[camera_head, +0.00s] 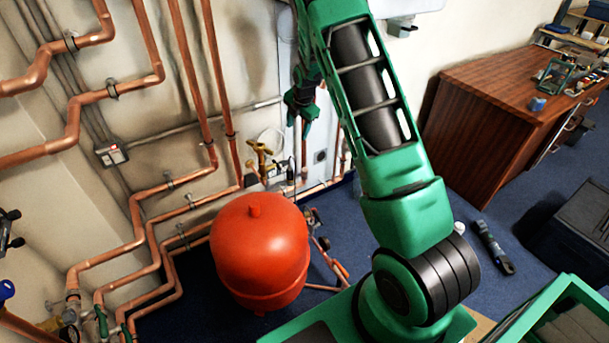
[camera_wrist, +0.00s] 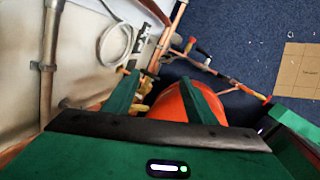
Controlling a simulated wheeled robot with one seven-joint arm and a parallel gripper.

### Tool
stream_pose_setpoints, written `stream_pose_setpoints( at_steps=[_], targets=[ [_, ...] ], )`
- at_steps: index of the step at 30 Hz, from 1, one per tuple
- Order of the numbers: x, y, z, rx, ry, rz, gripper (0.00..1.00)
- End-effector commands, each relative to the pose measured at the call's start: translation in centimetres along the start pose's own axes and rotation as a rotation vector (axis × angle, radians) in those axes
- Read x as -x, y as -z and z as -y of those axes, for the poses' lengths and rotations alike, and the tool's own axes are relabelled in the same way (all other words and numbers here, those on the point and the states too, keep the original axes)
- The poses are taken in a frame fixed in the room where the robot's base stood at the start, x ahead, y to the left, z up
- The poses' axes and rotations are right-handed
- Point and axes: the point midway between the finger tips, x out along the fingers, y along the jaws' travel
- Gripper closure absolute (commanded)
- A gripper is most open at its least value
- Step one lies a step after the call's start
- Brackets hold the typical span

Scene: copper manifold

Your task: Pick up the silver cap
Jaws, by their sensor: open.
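I cannot make out the silver cap for certain in either view. A small pale round object (camera_head: 459,228) lies on the blue floor right of my arm, too small to identify. My gripper (camera_head: 301,126) hangs near the back wall, beside the white panel and above the brass valve (camera_head: 260,152). In the wrist view my gripper (camera_wrist: 160,84) shows two green fingers spread apart with nothing between them. Behind them are the red tank (camera_wrist: 178,102) and yellow brass fittings, partly hidden by the fingers.
Copper pipes (camera_head: 145,215) run along the left wall and floor. The red tank (camera_head: 258,255) stands in front of them. A wooden cabinet (camera_head: 495,115) with small items is at right. A black tool (camera_head: 493,248) lies on the floor. A cardboard sheet (camera_wrist: 298,72) lies on the carpet.

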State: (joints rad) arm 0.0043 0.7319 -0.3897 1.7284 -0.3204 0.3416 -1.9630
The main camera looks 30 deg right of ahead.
Motion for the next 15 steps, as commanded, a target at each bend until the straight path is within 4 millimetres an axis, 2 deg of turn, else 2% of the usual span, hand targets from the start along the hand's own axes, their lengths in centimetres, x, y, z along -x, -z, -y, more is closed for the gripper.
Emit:
stream_pose_setpoints(
  at_steps=[1, 9, 12, 15],
  targets=[
    [-2.5, -0.8, 0.3, 0.087, 0.014, 0.007, 0.49],
    [-13.0, -3.6, 1.9, 0.585, 0.058, 0.018, 0.49],
    [-15.9, -4.1, 2.6, 0.730, 0.070, 0.016, 0.49],
    [-17.9, -4.3, 3.1, 0.834, 0.078, 0.012, 0.49]
  ],
)
